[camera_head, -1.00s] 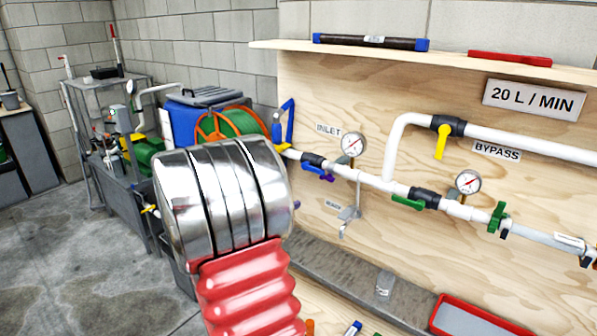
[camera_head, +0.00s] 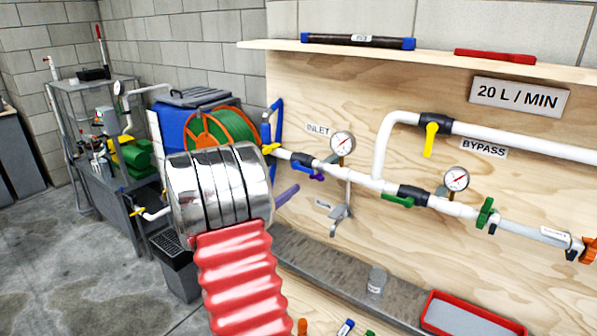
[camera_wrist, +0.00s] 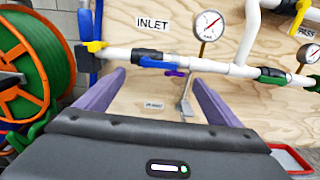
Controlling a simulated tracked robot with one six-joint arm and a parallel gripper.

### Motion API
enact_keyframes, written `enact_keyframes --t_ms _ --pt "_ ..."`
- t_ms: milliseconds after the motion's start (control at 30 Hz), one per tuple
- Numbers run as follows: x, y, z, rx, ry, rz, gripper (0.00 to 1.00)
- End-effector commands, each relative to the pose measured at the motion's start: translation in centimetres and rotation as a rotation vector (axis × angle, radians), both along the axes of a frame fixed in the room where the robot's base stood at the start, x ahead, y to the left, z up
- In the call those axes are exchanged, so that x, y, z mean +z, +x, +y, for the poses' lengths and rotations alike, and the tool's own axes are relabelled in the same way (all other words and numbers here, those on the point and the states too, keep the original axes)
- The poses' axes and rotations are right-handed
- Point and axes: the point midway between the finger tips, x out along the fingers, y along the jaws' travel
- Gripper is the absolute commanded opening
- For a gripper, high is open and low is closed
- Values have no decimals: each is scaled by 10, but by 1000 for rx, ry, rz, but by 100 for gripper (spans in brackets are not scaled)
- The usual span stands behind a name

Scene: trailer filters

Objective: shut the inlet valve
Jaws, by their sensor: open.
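The inlet valve (camera_head: 303,159) is a black body on the white pipe beneath the INLET label. It also shows in the wrist view (camera_wrist: 147,54). Its blue handle (camera_wrist: 158,63) lies roughly along the pipe, with a small purple piece (camera_wrist: 174,72) just below it. My gripper (camera_wrist: 158,78) is open and empty. Its two purple fingers point toward the board, one on each side of the valve's handle in the wrist view, apparently short of it. In the head view only one purple finger (camera_head: 287,195) shows; my chrome and red arm hides the rest.
A gauge (camera_head: 342,144) stands just right of the inlet valve. A yellow handle (camera_head: 270,149) and a blue pipe (camera_head: 277,125) are on its left. A grey hook-like fitting (camera_wrist: 185,104) hangs below. The yellow bypass valve (camera_head: 431,138) and green-handled valve (camera_head: 397,200) are further right.

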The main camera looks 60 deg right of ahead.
Motion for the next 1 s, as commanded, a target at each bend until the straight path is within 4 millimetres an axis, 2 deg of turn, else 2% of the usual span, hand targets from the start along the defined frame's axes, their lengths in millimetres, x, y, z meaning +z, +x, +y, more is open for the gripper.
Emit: enact_keyframes --t_ms 500,700,1000 --pt "-1 -14 -79 -3 0 0 88" --pt "-1 -18 -105 -3 1 0 88" --pt "0 -20 -117 -2 0 1 88"
